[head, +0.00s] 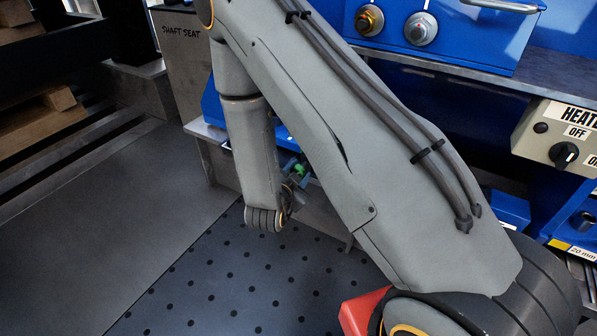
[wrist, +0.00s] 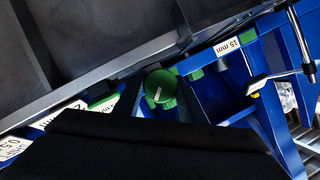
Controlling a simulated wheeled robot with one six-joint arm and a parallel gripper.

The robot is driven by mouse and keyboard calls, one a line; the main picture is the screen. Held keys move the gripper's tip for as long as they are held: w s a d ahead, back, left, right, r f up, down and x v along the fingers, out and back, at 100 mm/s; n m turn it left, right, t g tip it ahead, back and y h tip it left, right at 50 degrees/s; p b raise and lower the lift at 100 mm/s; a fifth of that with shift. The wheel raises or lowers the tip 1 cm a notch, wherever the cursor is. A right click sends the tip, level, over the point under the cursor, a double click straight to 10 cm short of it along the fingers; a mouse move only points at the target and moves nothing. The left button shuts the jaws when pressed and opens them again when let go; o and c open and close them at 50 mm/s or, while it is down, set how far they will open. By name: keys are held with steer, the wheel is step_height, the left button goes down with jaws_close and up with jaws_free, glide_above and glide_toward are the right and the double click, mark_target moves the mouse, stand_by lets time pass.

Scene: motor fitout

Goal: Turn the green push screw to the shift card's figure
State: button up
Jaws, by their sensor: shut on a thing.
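The green push screw (wrist: 160,88) shows as a round green knob with a white line on its face in the wrist view. My gripper (wrist: 158,100) has dark fingers on either side of the knob and is shut on it. In the head view my gripper (head: 293,188) is low behind my arm, with a bit of green (head: 301,168) at its tip. My arm hides most of the screw's surroundings there. I cannot make out a shift card or its figure in either view.
A blue panel with two knobs (head: 395,32) stands at the back. A heater switch box (head: 560,140) is at right. A grey block marked SHAFT SEAT (head: 180,60) is at back left. Blue bins with a 15 mm label (wrist: 235,42) flank the screw.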

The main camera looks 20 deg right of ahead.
steer(key=o, duration=1)
steer(key=shift+o, duration=0.2)
steer(key=p+v, duration=0.2)
steer(key=v, duration=0.5)
steer(key=shift+s+p, duration=0.3)
steer(key=shift+s, duration=0.05)
steer(key=shift+a, duration=0.15)
stand_by(0.4)
